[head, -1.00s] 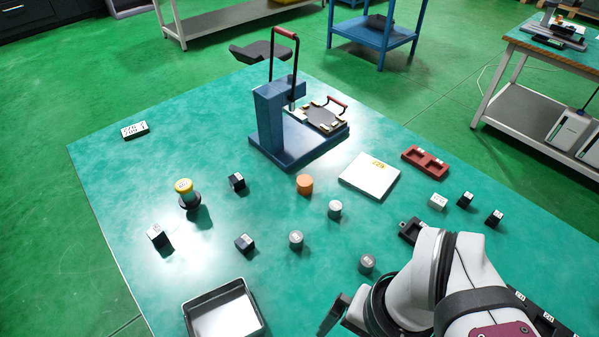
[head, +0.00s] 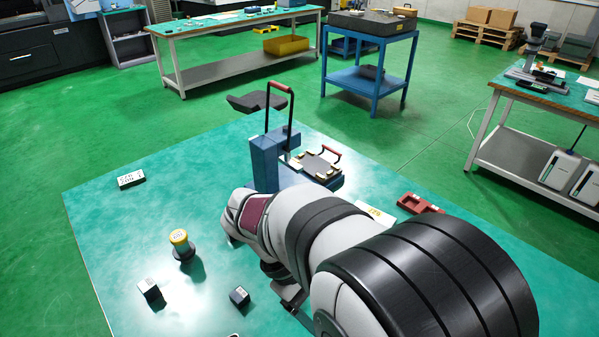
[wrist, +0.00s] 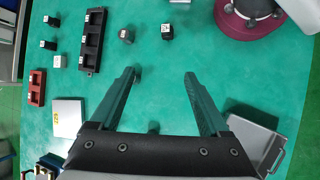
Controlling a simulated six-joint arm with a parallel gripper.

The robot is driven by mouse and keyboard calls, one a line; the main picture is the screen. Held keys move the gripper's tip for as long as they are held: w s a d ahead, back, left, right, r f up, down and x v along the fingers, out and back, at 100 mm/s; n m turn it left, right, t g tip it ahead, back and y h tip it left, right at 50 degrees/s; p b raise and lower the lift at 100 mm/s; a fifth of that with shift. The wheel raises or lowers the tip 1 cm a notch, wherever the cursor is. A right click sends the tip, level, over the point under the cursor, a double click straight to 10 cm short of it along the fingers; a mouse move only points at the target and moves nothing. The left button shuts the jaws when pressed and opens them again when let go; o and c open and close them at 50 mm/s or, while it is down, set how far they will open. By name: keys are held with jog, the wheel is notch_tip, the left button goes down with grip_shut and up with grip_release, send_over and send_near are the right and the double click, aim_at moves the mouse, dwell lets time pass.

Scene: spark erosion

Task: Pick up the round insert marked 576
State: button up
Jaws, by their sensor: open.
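I cannot make out a round insert marked 576 in any current view. In the wrist view a small dark grey piece (wrist: 127,35) with a pale top lies beyond the left fingertip, and a dark block (wrist: 167,33) with a white label lies to its right. Their marks are too small to read. My gripper (wrist: 160,76) is open and empty above the green table, with bare table between its fingertips. A small dark thing (wrist: 153,127) shows between the finger bases, partly hidden by the gripper body. In the head view my arm hides the middle of the table.
A black holder (wrist: 92,42), a red holder (wrist: 37,87) and a white plate (wrist: 69,118) lie left in the wrist view; a grey tray (wrist: 248,140) lies right. The blue press (head: 265,160) and a yellow-topped piece (head: 181,244) stand upright on the table.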

jog(key=w+a+f+n+t+h, duration=0.1)
jog(key=w+a+f+n+t, duration=0.1)
jog(key=a+f+n+t, duration=0.1)
jog(key=w+a+f+n+t+h, duration=0.2)
jog(key=w+a+f+n+t, duration=0.1)
jog(key=a+f+n, duration=0.3)
jog(key=w+a+f+n+t+h, duration=0.1)
jog(key=w+a+f+n+t, duration=0.1)
jog(key=a+n, duration=0.4)
jog(key=shift+w+a+f+t+h, duration=0.25)
jog(key=shift+a+f, duration=0.25)
jog(key=shift+f, duration=0.15)
jog(key=shift+w+a+f+t+h, duration=0.2)
jog(key=shift+a+f, duration=0.25)
jog(key=shift+f, duration=0.15)
jog(key=x, duration=1.5)
jog(key=shift+w+a+f, duration=0.1)
jog(key=shift+w+f, duration=0.2)
jog(key=shift+w, duration=0.1)
grip_shut()
